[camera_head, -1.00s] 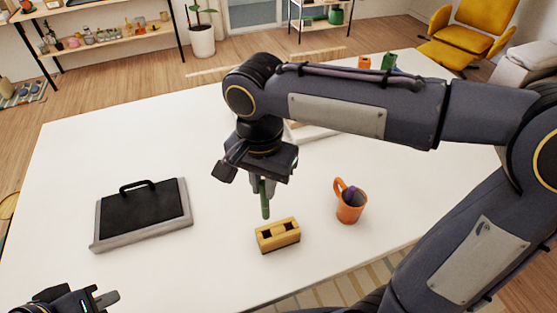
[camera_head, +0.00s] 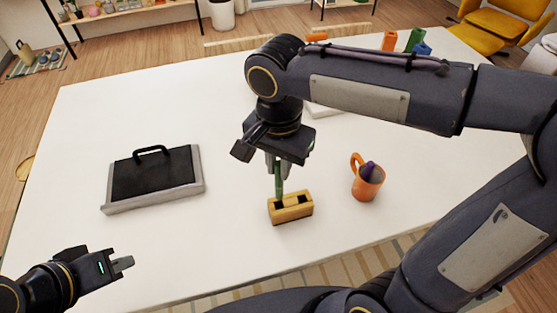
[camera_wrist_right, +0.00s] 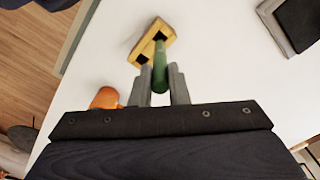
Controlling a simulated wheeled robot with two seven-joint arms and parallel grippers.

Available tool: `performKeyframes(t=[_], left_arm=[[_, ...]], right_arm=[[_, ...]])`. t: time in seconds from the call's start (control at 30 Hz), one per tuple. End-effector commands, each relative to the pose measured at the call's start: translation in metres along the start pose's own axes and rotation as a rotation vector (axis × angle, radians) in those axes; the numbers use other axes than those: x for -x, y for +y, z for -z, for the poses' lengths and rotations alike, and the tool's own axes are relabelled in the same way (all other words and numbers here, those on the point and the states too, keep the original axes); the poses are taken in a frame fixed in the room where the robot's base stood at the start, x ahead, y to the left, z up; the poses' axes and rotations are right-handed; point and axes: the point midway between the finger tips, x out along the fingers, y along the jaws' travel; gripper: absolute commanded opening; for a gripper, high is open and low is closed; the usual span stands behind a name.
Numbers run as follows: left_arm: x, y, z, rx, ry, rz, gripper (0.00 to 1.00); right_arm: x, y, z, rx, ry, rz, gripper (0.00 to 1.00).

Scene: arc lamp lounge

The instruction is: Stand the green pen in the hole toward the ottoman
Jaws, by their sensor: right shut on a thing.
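The green pen (camera_head: 279,180) hangs upright from my right gripper (camera_head: 277,164), which is shut on it. The yellow wooden block (camera_head: 291,212) with two dark square holes stands on the white table below. In the head view the pen's lower end meets the block at its left hole; I cannot tell whether it is inside. In the right wrist view the pen (camera_wrist_right: 160,72) lies between the fingers, its far end over the block (camera_wrist_right: 139,50) near the far hole. My left gripper (camera_head: 122,263) is over the table's near left, empty; its opening is unclear.
An orange mug (camera_head: 367,186) with a purple thing inside stands right of the block. A black-topped grey case (camera_head: 152,178) lies at left. Orange and green items (camera_head: 414,40) stand at the far edge. Table between case and block is clear.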

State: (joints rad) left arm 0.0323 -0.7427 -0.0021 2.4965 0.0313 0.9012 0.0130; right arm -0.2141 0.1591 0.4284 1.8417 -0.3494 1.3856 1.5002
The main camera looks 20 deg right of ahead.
Motion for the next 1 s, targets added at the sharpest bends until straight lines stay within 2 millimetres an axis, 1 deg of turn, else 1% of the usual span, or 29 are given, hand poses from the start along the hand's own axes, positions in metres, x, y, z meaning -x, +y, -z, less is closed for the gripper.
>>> performKeyframes(t=[0.03, 0.23, 1.0], left_arm=[[-0.007, -0.003, -0.003, 0.0, 0.0, 0.0, 0.0], [-0.013, -0.006, -0.006, 0.0, 0.0, 0.0, 0.0], [-0.012, -0.005, -0.006, 0.0, 0.0, 0.0, 0.0]], right_arm=[[-0.009, 0.0, 0.0, 0.0, 0.0, 0.0, 0.0], [-0.019, 0.0, 0.0, 0.0, 0.0, 0.001, 0.0], [-0.02, 0.0, 0.0, 0.001, 0.0, 0.001, 0.0]])
